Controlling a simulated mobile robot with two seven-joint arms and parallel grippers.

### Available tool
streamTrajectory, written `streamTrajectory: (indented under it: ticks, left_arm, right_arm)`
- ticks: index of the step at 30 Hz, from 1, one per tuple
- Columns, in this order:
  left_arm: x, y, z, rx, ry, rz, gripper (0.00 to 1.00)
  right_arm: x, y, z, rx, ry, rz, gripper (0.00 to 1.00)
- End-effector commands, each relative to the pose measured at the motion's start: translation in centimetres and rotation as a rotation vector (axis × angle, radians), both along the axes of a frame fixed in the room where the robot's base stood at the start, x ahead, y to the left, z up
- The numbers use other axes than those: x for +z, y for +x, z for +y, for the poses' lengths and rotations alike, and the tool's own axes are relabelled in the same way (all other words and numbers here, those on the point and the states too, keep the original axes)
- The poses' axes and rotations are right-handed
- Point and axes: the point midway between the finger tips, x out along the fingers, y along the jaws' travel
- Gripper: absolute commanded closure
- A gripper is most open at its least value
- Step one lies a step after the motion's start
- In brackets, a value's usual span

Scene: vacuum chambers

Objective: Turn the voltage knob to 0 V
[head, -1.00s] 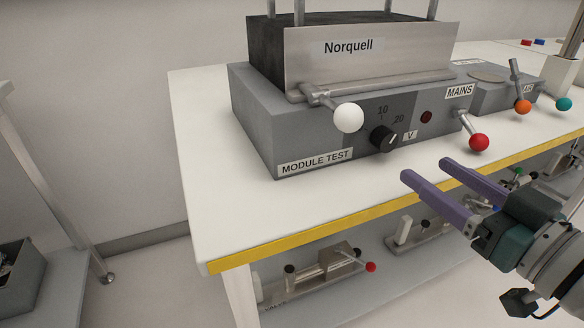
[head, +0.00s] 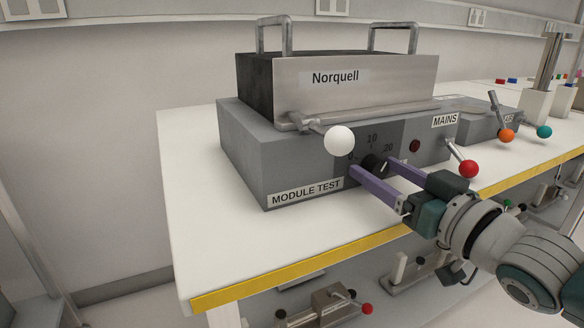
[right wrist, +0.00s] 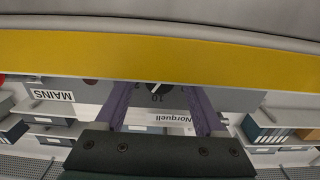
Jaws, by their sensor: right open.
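The black voltage knob (head: 375,164) is on the sloped front of the grey MODULE TEST unit (head: 245,165). Its white pointer mark is turned toward the 20 side of the scale; 0 and 10 also show. My right gripper (head: 373,168) is open, its two purple fingers reaching toward the panel, one on each side of the knob in the picture. I cannot tell whether they touch it. In the right wrist view the knob (right wrist: 157,87) shows between the spread fingers, partly cut off by the yellow table edge. My left gripper is out of view.
The white-ball lever (head: 339,141) stands out left of the knob. The red-ball MAINS lever (head: 468,168) is close to the right, near my wrist. The yellow table edge (head: 300,285) runs below my arm. Orange (head: 507,136) and teal (head: 544,132) balls are farther right.

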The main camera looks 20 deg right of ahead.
Motion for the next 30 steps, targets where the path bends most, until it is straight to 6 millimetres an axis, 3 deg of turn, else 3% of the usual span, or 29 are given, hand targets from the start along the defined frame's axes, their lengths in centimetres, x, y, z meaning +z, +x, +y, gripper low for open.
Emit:
streamTrajectory:
  ticks: [4,23,30]
  left_arm:
    - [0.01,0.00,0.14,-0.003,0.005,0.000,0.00]
    - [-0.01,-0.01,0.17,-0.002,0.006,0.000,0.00]
    - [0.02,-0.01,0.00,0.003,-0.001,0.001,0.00]
  right_arm:
    - [0.00,-0.03,-0.01,0.000,0.000,0.001,0.30]
    - [-0.02,-0.06,0.00,0.000,0.000,0.000,1.00]
    - [-0.01,-0.06,0.01,0.000,-0.003,0.000,1.00]
